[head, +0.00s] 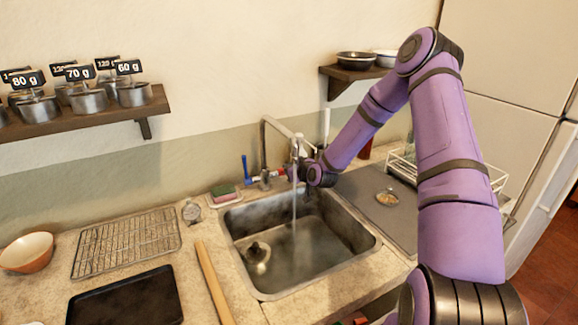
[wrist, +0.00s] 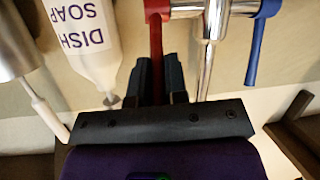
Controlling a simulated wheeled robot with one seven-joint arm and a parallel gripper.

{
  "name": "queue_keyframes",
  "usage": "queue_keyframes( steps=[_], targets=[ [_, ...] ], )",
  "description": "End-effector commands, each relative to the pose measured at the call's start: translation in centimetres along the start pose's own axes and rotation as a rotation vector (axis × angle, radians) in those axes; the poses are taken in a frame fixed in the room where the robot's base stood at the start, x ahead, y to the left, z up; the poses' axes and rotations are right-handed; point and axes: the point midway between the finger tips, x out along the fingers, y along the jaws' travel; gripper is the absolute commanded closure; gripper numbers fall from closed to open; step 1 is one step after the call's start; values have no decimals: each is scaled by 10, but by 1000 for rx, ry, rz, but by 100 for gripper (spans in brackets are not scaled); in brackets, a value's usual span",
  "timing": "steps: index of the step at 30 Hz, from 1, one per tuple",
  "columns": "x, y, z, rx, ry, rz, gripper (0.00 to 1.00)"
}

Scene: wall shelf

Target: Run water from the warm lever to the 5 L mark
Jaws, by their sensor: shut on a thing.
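The red lever (wrist: 155,45) on the tap is held between the dark fingers of my gripper (wrist: 160,80) in the wrist view. The blue lever (wrist: 257,45) hangs free to the right there, and also shows in the head view (head: 246,168). The metal tap (head: 263,140) rises behind the sink (head: 232,245). A stream of water (head: 294,195) falls from the spout into the sink. I cannot make out a 5 L mark or a clear water level. My gripper is mostly hidden by my arm in the head view.
A dish soap bottle (wrist: 85,35) is close beside my gripper. A round metal piece (head: 258,253) is in the sink's left part. A drying rack (head: 125,243), black tray (head: 125,300) and rolling pin (head: 213,285) lie left of the sink. Wall shelves (head: 90,118) hold small pots.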

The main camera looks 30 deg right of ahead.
Motion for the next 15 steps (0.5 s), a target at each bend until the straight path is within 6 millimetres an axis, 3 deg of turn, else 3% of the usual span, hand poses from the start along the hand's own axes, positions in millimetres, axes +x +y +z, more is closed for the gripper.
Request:
queue_keyframes(
  steps=[15],
  targets=[
    [-2, -1, 6, -6, 41, 7, 100]
  ],
)
